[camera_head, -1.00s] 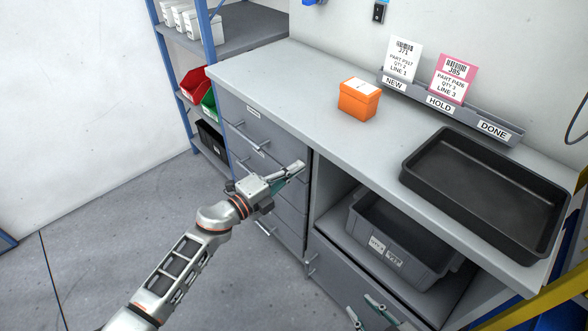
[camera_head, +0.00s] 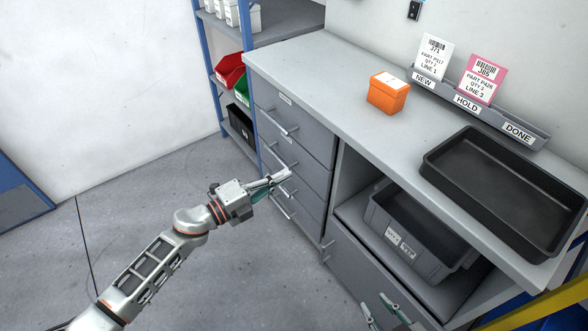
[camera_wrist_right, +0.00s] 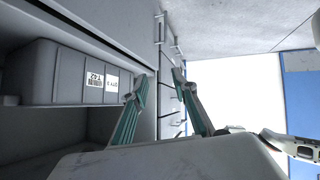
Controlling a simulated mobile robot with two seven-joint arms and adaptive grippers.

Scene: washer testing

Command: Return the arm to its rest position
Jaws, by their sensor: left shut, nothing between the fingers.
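My left gripper (camera_head: 279,182) is shut and empty, held out in front of the grey drawer stack (camera_head: 290,135). I cannot tell the gap between its tips and the drawer handles. My left arm stretches in from the bottom left. My right gripper (camera_head: 392,312) shows at the bottom edge, before the lower cabinet front. In the right wrist view its two teal-padded fingers (camera_wrist_right: 160,82) are spread apart with nothing between them. A grey bin with two labels (camera_wrist_right: 62,75) is to their left there.
The workbench (camera_head: 345,110) holds an orange box (camera_head: 388,93), a card rack (camera_head: 480,107) with two cards and a black tray (camera_head: 505,190). The grey bin (camera_head: 418,238) sits on the open shelf below. A blue-framed shelf (camera_head: 207,75) stands behind. The floor at left is clear.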

